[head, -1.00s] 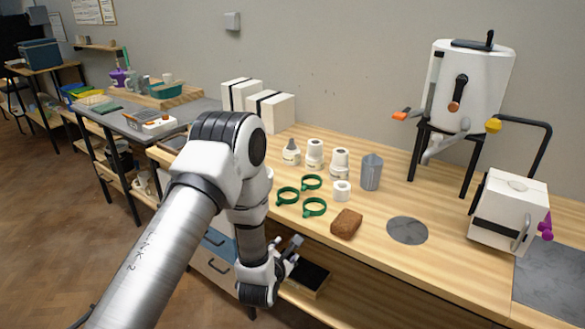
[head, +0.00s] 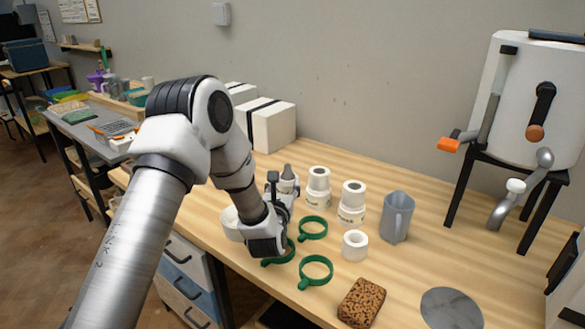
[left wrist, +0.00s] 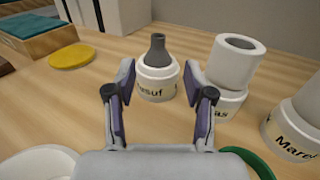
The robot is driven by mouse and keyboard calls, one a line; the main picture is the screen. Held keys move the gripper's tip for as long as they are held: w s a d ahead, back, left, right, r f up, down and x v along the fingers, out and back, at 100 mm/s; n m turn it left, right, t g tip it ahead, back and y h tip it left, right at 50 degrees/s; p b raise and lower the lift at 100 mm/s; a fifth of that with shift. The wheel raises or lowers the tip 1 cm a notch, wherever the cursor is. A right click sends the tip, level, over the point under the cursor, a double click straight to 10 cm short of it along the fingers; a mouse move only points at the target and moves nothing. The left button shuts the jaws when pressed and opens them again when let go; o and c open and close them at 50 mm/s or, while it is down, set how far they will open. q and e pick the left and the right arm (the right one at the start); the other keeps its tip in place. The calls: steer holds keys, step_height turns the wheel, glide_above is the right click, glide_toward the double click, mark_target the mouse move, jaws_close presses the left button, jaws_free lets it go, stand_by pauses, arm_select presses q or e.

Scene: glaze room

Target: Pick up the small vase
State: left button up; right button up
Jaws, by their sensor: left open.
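The small vase is likely the dark grey bottle-necked piece (left wrist: 157,50), standing upright on a white holder (left wrist: 157,82) with a partly hidden name ending in "usuf". In the head view the grey vase (head: 288,172) shows just behind my left gripper (head: 282,188). In the left wrist view my left gripper (left wrist: 158,88) is open, its two fingers apart, with the vase ahead between them. Nothing is held, and I cannot tell whether a finger touches the holder. My right gripper is not in view.
Two white cylinders (head: 318,180) (head: 352,195) on labelled holders stand right of the vase. White boxes (head: 272,127) stand behind.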

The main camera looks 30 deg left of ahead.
mark_target(287, 170)
arm_select(q)
steer(key=shift+w+a, duration=0.25)
steer(key=shift+w, duration=0.25)
steer(key=shift+w+a+r, duration=0.25)
steer(key=shift+w+r, duration=0.2)
steer(key=shift+w, duration=0.2)
steer(key=shift+w+a+r+p, duration=0.1)
steer(key=shift+w+a+p, duration=0.1)
steer(key=shift+w+p, duration=0.15)
steer(key=x, duration=0.5)
steer(key=shift+s+a+f+p, duration=0.1)
steer(key=shift+f+p, duration=0.2)
steer(key=shift+s+r, duration=0.1)
steer(key=shift+c, duration=0.3)
jaws_close()
